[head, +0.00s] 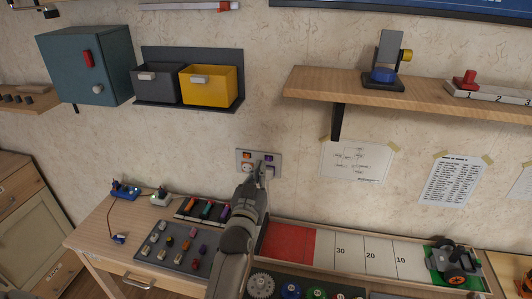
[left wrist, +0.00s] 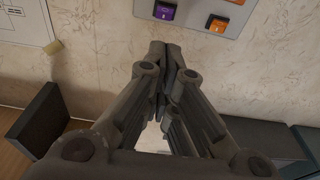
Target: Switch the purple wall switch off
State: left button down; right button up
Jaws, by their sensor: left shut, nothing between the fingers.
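A grey switch plate (head: 243,153) is on the wall, with orange and purple switches. The purple wall switch (head: 271,157) is at its upper right in the head view. The same purple switch (left wrist: 165,11) shows at the top edge of the left wrist view, beside an orange one (left wrist: 217,24). I cannot tell whether it is on or off. My left gripper (head: 259,166) is shut and empty, with its tips in front of the plate in the head view. In the left wrist view its fingertips (left wrist: 165,50) appear just below the purple switch. My right gripper is not in view.
A wooden shelf (head: 430,97) juts from the wall at the right. Grey and yellow bins (head: 208,84) hang at upper left, beside a teal cabinet (head: 85,65). The desk below holds a block tray (head: 172,246) and a numbered board (head: 370,253).

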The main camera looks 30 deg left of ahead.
aim_at(269, 146)
pick_arm(q)
jog(key=p+x, duration=0.1)
jog(key=x, duration=0.5)
jog(key=shift+w+a, duration=0.1)
jog(key=shift+w, duration=0.1)
jog(key=shift+p+x, duration=0.3)
jog(key=shift+x, duration=0.55)
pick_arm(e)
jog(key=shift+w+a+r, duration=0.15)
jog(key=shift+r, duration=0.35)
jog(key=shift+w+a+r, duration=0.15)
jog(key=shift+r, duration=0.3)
